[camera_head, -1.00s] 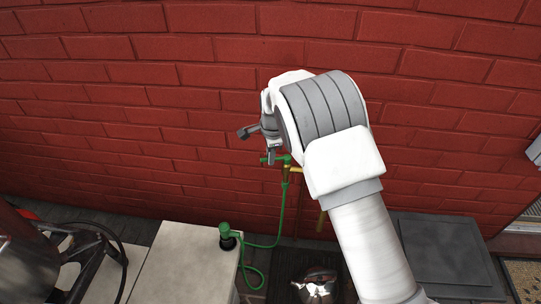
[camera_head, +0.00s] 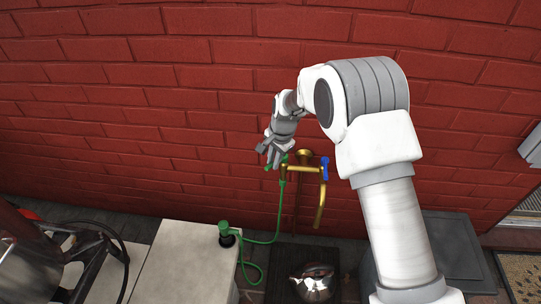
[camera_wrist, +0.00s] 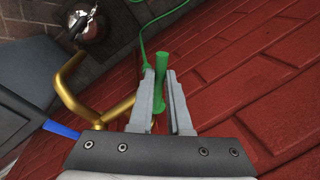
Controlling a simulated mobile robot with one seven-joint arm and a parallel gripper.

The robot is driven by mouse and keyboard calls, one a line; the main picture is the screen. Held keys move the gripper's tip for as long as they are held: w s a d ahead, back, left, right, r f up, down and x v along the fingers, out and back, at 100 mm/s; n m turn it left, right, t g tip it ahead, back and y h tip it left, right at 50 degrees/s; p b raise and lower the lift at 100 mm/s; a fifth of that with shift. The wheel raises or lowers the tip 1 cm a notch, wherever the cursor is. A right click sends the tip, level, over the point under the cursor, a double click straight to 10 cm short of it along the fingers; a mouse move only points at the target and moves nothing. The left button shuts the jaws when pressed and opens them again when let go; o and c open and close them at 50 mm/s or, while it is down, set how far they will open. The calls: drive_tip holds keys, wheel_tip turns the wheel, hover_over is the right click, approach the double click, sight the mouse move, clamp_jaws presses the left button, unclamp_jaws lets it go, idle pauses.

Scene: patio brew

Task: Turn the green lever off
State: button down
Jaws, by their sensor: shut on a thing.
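The green lever (camera_wrist: 161,60) lies between the two fingers of my gripper (camera_wrist: 160,76) in the wrist view. My gripper is shut on it. In the head view my gripper (camera_head: 271,157) is at the left side of the brass tap (camera_head: 297,169), and only a little green of the lever shows by the fingers. The tap is fixed to the red brick wall. Its blue lever (camera_head: 325,167) is on the right side, apart from my gripper. The tap's brass spout (camera_wrist: 68,80) shows at the left of the wrist view.
A green hose (camera_head: 280,215) hangs from the tap to a green fitting (camera_head: 226,230) on a pale counter (camera_head: 180,265). A shiny kettle (camera_head: 316,282) stands below the tap. A dark grey box (camera_head: 455,250) is at the right. The brick wall (camera_head: 150,140) is close behind my gripper.

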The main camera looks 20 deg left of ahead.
drive_tip(key=shift+w+d+n+g+p, duration=0.1)
drive_tip(key=shift+d+n+g+p, duration=0.15)
drive_tip(key=shift+d+n, duration=0.6)
drive_tip(key=shift+s+d+n+g+p, duration=0.1)
drive_tip(key=shift+d+n+g+p, duration=0.15)
drive_tip(key=shift+n, duration=1.15)
drive_tip(key=shift+w+d+n+g+p, duration=0.1)
drive_tip(key=shift+d+n+g+p, duration=0.15)
drive_tip(key=shift+d+n, duration=0.6)
drive_tip(key=shift+a+n, duration=0.25)
drive_tip(key=shift+n, duration=0.15)
drive_tip(key=c, duration=0.9)
unclamp_jaws()
wheel_tip(320, 180, up, 17)
drive_tip(key=p, duration=0.4)
hover_over(284, 163)
drive_tip(key=s+d, duration=0.3)
drive_tip(key=d, duration=0.2)
drive_tip(key=shift+s+a, duration=0.1)
